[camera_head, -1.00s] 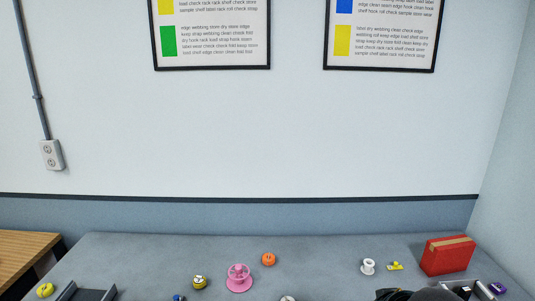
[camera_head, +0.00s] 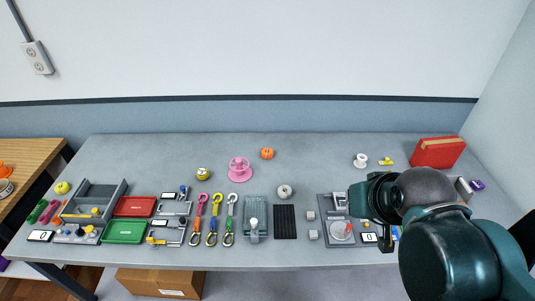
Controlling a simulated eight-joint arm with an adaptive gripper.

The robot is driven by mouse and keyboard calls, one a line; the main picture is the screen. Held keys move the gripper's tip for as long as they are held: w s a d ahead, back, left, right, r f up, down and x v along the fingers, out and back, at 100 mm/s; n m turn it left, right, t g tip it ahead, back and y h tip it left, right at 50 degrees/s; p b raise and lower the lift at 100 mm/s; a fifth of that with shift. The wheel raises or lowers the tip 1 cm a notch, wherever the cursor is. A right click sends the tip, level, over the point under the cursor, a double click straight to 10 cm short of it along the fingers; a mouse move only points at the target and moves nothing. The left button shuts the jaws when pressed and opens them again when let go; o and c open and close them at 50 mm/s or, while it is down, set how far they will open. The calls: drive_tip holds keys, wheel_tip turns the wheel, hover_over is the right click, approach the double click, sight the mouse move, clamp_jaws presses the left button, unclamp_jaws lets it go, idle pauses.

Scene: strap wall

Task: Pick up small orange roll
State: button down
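A small orange roll (camera_head: 267,153) lies on the grey table near its back edge, right of a pink spool. Nothing touches it. My gripper (camera_head: 388,248) is at the right of the table, at the end of my dark green arm. It is well to the right of the roll and nearer the front edge. Its fingers are mostly hidden behind my arm, so I cannot see whether they are open or shut.
A pink spool (camera_head: 239,170), a yellow roll (camera_head: 203,174) and a grey roll (camera_head: 285,191) surround the orange roll loosely. A white spool (camera_head: 360,160) and a red box (camera_head: 437,152) stand back right. Colored straps (camera_head: 213,218) and trays (camera_head: 124,231) fill the front left.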

drive_tip(key=c, duration=3.2)
unclamp_jaws()
drive_tip(key=shift+c, duration=0.2)
drive_tip(key=o, duration=1.6)
drive_tip(key=shift+o, duration=0.2)
